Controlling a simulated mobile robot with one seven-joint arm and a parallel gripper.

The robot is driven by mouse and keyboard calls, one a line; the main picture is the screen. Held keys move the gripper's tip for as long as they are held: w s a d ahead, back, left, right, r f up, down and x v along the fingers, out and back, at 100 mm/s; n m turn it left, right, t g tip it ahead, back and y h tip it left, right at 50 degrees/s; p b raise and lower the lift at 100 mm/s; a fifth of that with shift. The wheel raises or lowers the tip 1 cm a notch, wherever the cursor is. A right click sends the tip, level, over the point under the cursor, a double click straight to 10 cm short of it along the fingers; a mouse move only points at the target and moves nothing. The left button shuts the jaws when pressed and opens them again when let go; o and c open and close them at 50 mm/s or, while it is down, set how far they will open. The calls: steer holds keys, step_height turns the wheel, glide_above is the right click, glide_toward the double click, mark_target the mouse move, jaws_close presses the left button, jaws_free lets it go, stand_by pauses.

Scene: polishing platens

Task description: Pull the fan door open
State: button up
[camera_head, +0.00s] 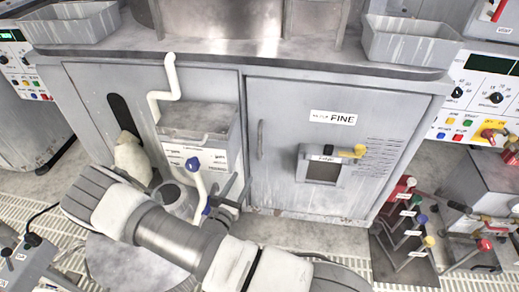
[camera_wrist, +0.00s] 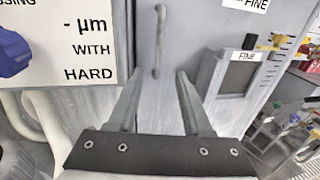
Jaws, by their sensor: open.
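A grey cabinet door (camera_head: 285,105) marked "FINE" fills the right half of the cabinet front and looks closed. No label reading "fan" is visible. Its upright bar handle (camera_head: 260,140) is near the door's left edge. The handle also shows in the wrist view (camera_wrist: 159,40), above and between my fingertips in the picture. My gripper (camera_wrist: 157,78) is open and empty, pointing toward the door, apart from the handle. In the head view my gripper (camera_head: 238,185) is low and left of the handle, partly hidden by my arm.
A grey box (camera_head: 200,122) with a white pipe and blue valve knob (camera_head: 193,163) juts out left of the door. A framed window with a yellow lever (camera_head: 350,152) is on the door. Colored lever stands (camera_head: 408,240) are on the floor at right.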

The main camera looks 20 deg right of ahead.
mark_target(259, 147)
steer(key=b+x, duration=0.4)
steer(key=x, duration=1.3)
steer(key=shift+w+d+f, duration=0.1)
steer(key=shift+w+f, duration=0.1)
steer(key=shift+w, duration=0.05)
jaws_close()
stand_by(0.6)
